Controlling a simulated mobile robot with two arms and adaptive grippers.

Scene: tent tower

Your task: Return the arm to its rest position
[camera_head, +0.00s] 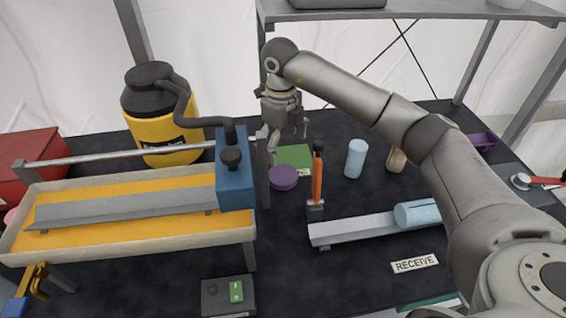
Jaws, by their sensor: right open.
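My right arm (400,125) reaches in from the lower right across the table. Its gripper (288,140) hangs fingers down near the back middle, by the post beside the blue block (235,170). The fingers are apart, and I see nothing held between them. A purple round piece (284,178) and a green pad (295,157) lie just below and behind the gripper; I cannot tell the exact gap. My left gripper is not in view.
A yellow canister (160,128) and a yellow tray with a pale rim (130,249) fill the left. An orange-handled upright tool (317,178), a light blue cylinder (355,158) and a grey rail (360,227) stand right of the gripper. A shelf (420,10) overhangs the back.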

